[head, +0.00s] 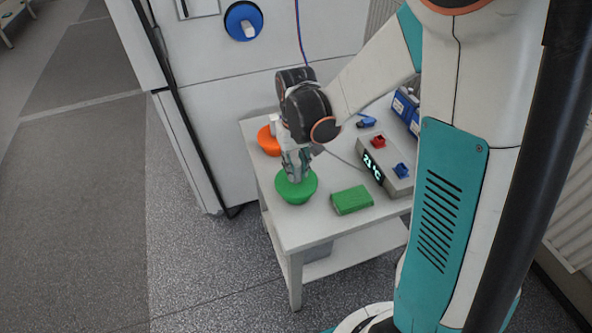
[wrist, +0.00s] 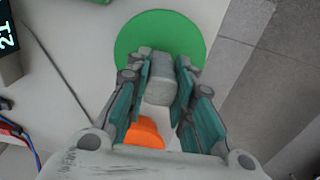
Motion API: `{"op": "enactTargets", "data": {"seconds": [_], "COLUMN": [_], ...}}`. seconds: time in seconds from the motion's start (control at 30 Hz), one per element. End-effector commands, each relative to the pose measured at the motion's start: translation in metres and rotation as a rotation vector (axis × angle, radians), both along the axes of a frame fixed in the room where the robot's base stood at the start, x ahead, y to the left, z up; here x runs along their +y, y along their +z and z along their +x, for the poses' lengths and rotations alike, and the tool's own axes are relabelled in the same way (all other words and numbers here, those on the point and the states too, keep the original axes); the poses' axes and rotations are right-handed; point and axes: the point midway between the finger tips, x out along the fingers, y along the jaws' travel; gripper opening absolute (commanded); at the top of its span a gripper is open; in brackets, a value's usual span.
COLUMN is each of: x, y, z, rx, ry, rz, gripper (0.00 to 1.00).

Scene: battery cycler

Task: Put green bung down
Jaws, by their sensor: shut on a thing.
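The green bung (head: 296,190) is a round green disc with a grey grip. It is at the left edge of the small white table (head: 325,229). My gripper (head: 296,170) reaches down from above and is shut on the bung's grip. In the wrist view the green disc (wrist: 150,32) lies beyond my fingertips (wrist: 160,78), with the grey grip between the fingers. I cannot tell whether the bung's underside touches the tabletop.
An orange bung (head: 268,141) sits behind the green one. A green box (head: 351,200) lies to the right, before a display unit (head: 385,165) reading 21 °C. A blue bung (head: 243,21) is in the white cabinet (head: 235,90). Bare tabletop lies in front of the green box.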

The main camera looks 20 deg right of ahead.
Motion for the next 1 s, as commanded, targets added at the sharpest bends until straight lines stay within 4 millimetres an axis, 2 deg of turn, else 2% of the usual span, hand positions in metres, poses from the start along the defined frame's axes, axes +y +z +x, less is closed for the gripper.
{"op": "enactTargets", "data": {"seconds": [0.07,0.27,0.3,0.37,0.77,0.87,1.0], "x": [0.0,0.0,0.0,0.0,0.0,0.0,0.0], "y": [-0.009,-0.008,-0.008,-0.008,-0.003,0.01,0.038], "z": [0.0,0.0,0.0,0.0,0.0,0.0,0.0], "rx": [0.0,0.0,0.0,0.0,0.0,0.0,0.0], "ry": [0.0,0.0,0.0,0.0,0.0,0.0,0.0], "rz": [0.0,0.0,0.0,0.0,0.0,0.0,0.0], "gripper": [0.0,0.0,0.31,0.42,0.42,0.42,0.42]}}
